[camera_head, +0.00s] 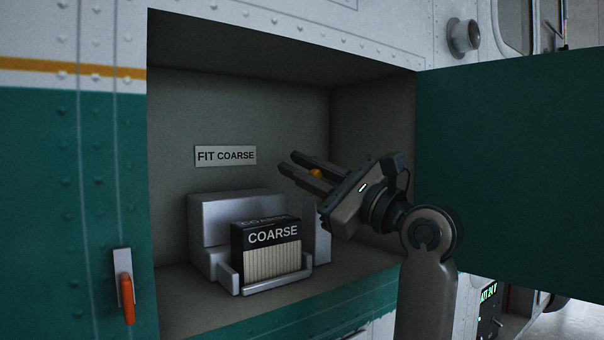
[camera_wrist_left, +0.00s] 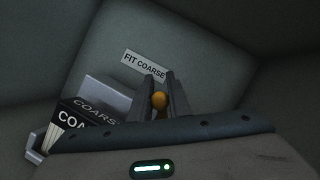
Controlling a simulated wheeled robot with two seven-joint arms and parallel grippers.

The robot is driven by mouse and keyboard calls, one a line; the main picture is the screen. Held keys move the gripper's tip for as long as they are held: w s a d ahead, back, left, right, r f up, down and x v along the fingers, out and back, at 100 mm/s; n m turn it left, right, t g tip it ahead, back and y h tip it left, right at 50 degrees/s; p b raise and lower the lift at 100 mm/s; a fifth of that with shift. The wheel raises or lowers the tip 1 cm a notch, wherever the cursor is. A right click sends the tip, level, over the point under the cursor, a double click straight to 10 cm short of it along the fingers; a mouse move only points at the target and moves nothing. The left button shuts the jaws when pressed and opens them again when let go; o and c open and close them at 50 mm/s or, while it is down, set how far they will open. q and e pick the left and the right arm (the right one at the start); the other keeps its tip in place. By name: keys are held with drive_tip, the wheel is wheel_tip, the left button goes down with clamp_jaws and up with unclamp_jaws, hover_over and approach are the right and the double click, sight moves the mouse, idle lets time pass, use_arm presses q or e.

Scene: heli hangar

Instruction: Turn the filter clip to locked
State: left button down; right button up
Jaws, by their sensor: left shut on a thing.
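The filter clip shows as a small orange knob (camera_head: 316,174), also in the left wrist view (camera_wrist_left: 159,101). It sits between the fingers of my left gripper (camera_head: 290,162), which is shut on it. The fingers hide the rest of the clip, so I cannot tell which way it points. A black-topped filter marked COARSE (camera_head: 272,240) stands upright in a grey housing (camera_head: 230,212), to the left of and below my gripper. The filter also shows at the lower left of the left wrist view (camera_wrist_left: 80,117). My right gripper is not in view.
The housing stands in an open bay with a FIT COARSE label (camera_head: 225,156) on its back wall. A green door (camera_head: 510,170) is open on the right. An orange handle (camera_head: 127,298) hangs outside at the left. The left part of the bay is free.

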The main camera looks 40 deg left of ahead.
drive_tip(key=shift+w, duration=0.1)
use_arm(q)
drive_tip(key=c, duration=1.7)
unclamp_jaws()
drive_tip(key=shift+o, duration=0.2)
